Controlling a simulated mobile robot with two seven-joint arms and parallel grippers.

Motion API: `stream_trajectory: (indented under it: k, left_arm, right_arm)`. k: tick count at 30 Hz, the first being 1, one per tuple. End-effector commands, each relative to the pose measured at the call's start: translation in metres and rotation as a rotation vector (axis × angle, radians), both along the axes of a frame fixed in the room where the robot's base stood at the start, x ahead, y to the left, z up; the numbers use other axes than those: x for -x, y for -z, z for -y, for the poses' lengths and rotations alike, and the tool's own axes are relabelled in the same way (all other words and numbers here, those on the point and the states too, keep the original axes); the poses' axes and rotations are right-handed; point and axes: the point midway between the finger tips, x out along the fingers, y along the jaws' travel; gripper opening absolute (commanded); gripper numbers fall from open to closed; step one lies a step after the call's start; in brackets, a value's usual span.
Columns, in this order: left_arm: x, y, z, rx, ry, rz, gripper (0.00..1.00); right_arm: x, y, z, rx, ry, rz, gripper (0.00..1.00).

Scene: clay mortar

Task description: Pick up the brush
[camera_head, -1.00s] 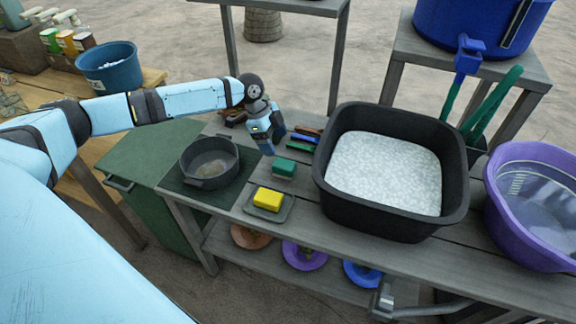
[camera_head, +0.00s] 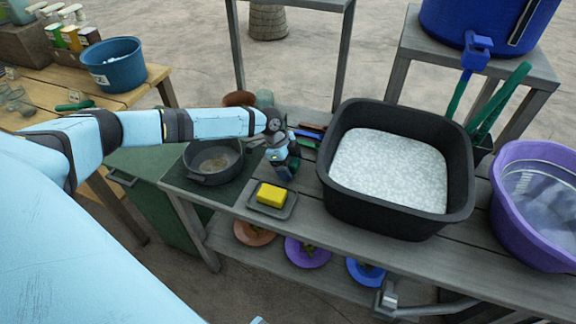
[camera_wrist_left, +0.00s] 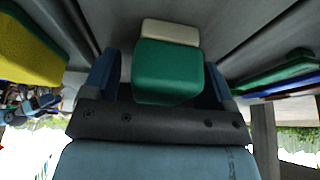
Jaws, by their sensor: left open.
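The brush, a green block with a cream layer, shows in the left wrist view (camera_wrist_left: 168,72). It lies on the grey bench between the two blue fingers of my left gripper (camera_wrist_left: 160,80), with a gap visible on each side. In the head view my left gripper (camera_head: 285,170) is down over the bench, behind the yellow sponge, and hides most or all of the brush. It is open and not closed on anything.
The yellow sponge (camera_head: 271,194) sits on a small grey tray just in front. A dark pot (camera_head: 213,161) stands on the left, and a black tub (camera_head: 330,193) with white contents on the right. Slim coloured tools (camera_head: 306,134) lie behind. A purple basin (camera_head: 535,235) is far right.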

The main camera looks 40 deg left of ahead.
Motion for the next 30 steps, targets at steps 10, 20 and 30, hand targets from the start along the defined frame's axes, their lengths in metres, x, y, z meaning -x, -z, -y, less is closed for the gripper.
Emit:
stream_trajectory:
  k: [10, 20, 30]
  left_arm:
    - [0.000, -0.001, -0.001, -0.001, -0.001, -0.001, 0.24]
    - [0.000, -0.003, -0.001, 0.000, -0.001, 0.000, 0.25]
    - [-0.001, -0.053, -0.001, 0.000, -0.001, 0.003, 0.25]
  right_arm:
    - [0.000, 0.001, 0.000, 0.000, 0.000, -0.001, 0.43]
    - [0.000, 0.000, 0.000, 0.001, 0.000, -0.002, 0.43]
    - [0.001, -0.003, 0.000, -0.001, 0.000, -0.008, 0.43]
